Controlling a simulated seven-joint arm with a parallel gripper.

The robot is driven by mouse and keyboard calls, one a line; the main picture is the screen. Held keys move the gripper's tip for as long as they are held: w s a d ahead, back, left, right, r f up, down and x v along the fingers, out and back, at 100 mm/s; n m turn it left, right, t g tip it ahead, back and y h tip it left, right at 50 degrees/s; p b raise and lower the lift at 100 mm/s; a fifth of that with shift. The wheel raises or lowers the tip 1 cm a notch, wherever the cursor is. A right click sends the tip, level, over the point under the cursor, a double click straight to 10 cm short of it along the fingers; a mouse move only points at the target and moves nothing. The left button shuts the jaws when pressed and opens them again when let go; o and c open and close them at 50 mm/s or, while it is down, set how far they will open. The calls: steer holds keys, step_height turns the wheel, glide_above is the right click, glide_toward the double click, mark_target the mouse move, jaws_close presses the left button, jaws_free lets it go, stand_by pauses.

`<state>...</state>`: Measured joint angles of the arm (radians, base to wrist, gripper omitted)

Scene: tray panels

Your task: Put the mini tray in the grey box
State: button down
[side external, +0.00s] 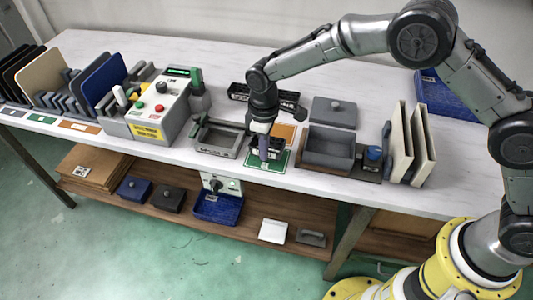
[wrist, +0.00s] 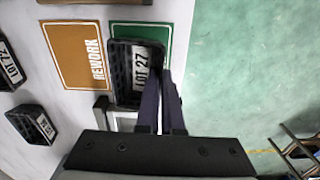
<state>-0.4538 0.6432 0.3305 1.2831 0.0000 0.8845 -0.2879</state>
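A small black mini tray (wrist: 136,72) with a white "LOT 27" label lies over the green card in the wrist view. In the side view the mini tray (side external: 279,147) is partly hidden behind my gripper (side external: 264,155). My gripper also shows in the wrist view (wrist: 162,85), its two dark fingers close together at the tray's right wall. I cannot tell whether they are closed on that wall or only straddle it. An open grey box (side external: 330,150) stands just right of the tray in the side view and looks empty.
Other black trays (wrist: 33,124) lie nearby. The table's front edge is close.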

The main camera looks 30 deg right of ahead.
steer(key=shift+r, duration=0.15)
steer(key=shift+r, duration=1.4)
steer(key=s+d+r, duration=0.1)
steer(key=d, duration=0.1)
steer(key=s+d+r, duration=0.1)
steer(key=d, duration=0.2)
steer(key=d+r, duration=0.1)
steer(key=d, duration=0.2)
steer(key=shift+s+d, duration=0.1)
steer(key=shift+s, duration=0.3)
glide_toward(330, 148)
steer(key=s+a+r, duration=0.2)
steer(key=a+r, duration=0.2)
steer(key=t+h, duration=0.1)
steer(key=shift+n, duration=0.3)
steer(key=shift+s+d+f, duration=0.1)
steer(key=shift+d+f, duration=0.05)
steer(key=shift+f, duration=1.4)
steer(key=shift+s+d+f, duration=0.1)
steer(key=shift+f, duration=1.45)
steer(key=shift+s+d+f, duration=0.1)
steer(key=shift+d+f, duration=0.05)
steer(key=shift+f, duration=1.4)
